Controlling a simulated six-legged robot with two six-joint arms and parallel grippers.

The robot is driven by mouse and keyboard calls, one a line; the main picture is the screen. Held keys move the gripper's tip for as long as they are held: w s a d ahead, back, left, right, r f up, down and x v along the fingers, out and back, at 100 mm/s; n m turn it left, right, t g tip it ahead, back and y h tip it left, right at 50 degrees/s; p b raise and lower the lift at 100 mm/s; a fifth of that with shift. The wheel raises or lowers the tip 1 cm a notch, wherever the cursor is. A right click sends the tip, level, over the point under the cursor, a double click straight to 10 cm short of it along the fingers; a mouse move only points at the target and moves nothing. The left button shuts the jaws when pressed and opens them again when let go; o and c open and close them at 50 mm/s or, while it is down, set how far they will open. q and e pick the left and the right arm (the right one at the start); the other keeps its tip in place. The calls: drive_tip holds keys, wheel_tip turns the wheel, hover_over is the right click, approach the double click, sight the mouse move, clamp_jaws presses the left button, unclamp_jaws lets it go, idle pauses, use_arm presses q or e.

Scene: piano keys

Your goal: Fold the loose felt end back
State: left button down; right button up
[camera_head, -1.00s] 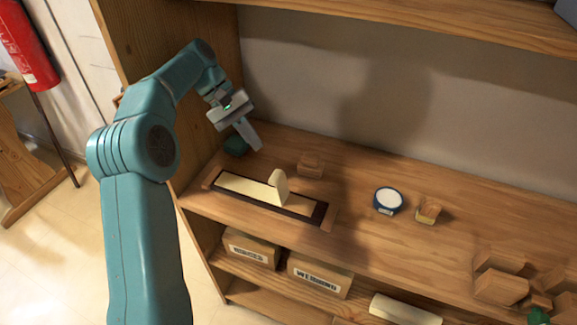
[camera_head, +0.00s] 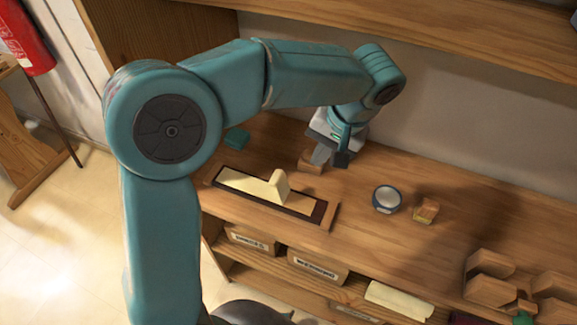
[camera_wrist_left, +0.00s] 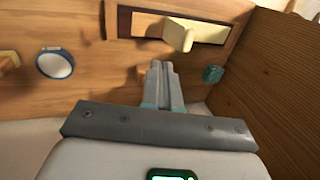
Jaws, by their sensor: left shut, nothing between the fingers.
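A cream felt strip (camera_head: 243,182) lies on a dark inlay in a wooden-ended board (camera_head: 328,216) on the shelf. Its loose end (camera_head: 279,183) stands up toward the right part of the board. In the left wrist view the raised felt end (camera_wrist_left: 180,34) shows at the top, beyond the fingers. My left gripper (camera_head: 331,160) is shut and empty, behind and to the right of the felt, apart from it. In the left wrist view its fingers (camera_wrist_left: 160,70) are together. My right gripper is not in view.
A wooden block (camera_head: 310,161) is close by my left gripper. A teal block (camera_head: 237,138) is behind the board's left end. A round blue-rimmed tin (camera_head: 387,199) and a small block (camera_head: 426,210) stand to the right, with several wooden blocks (camera_head: 490,276) farther right.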

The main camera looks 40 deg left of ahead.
use_arm(q)
approach(283, 184)
wheel_tip(283, 184, down, 4)
drive_tip(key=d, duration=0.2)
drive_tip(key=a, duration=0.1)
drive_tip(key=a+p, duration=0.1)
drive_tip(key=a, duration=0.1)
drive_tip(key=shift+s+a+p, duration=0.15)
drive_tip(key=shift+s+p, duration=0.15)
drive_tip(key=shift+p, duration=0.1)
drive_tip(key=shift+w+f, duration=0.1)
drive_tip(key=shift+f, duration=0.05)
drive_tip(key=shift+w, duration=0.1)
